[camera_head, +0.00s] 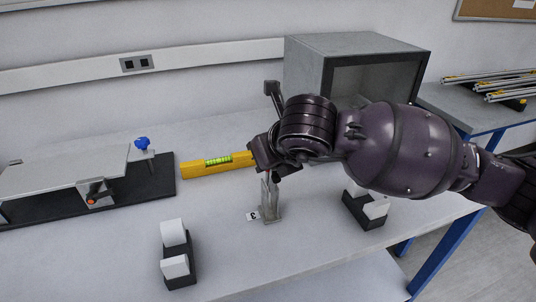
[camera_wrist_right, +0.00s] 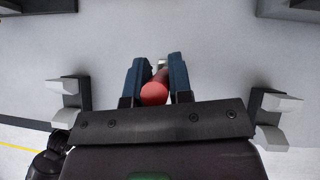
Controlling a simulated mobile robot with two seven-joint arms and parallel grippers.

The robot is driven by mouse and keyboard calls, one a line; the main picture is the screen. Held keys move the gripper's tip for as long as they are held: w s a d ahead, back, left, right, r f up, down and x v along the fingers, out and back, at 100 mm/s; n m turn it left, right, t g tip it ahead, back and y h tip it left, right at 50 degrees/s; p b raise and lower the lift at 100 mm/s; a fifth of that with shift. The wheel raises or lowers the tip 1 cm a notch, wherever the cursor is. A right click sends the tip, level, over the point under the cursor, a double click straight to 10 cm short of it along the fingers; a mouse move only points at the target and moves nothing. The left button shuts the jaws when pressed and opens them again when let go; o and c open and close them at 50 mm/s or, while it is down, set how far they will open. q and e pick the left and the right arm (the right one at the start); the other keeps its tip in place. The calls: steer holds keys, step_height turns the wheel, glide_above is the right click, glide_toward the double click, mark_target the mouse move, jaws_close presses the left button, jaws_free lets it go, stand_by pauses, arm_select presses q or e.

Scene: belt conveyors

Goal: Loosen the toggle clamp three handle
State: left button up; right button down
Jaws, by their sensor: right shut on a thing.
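Toggle clamp three (camera_head: 271,211) stands upright on the white table, beside a small label marked 3 (camera_head: 253,216). Its upper part is mostly hidden behind my right gripper (camera_head: 266,162), which comes in from the right. In the right wrist view, the red rounded end of the clamp handle (camera_wrist_right: 154,94) lies between the two blue-grey fingers of my right gripper (camera_wrist_right: 157,66). The fingers are shut on the handle. My left gripper is in neither view.
Black blocks with white pieces stand at front left (camera_head: 179,258) and right (camera_head: 362,211) of the clamp. A yellow level (camera_head: 205,166) lies behind left. A fixture with a black base (camera_head: 150,185) is far left. A grey box (camera_head: 305,70) stands behind.

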steer(key=c, duration=1)
jaws_free()
steer(key=shift+s, duration=0.15)
steer(key=shift+c, duration=0.2)
steer(key=shift+d, duration=0.1)
steer(key=shift+s+r, duration=0.15)
steer(key=shift+r, duration=0.1)
steer(key=p+v, duration=0.2)
steer(key=v, duration=0.8)
steer(key=shift+d, duration=0.15)
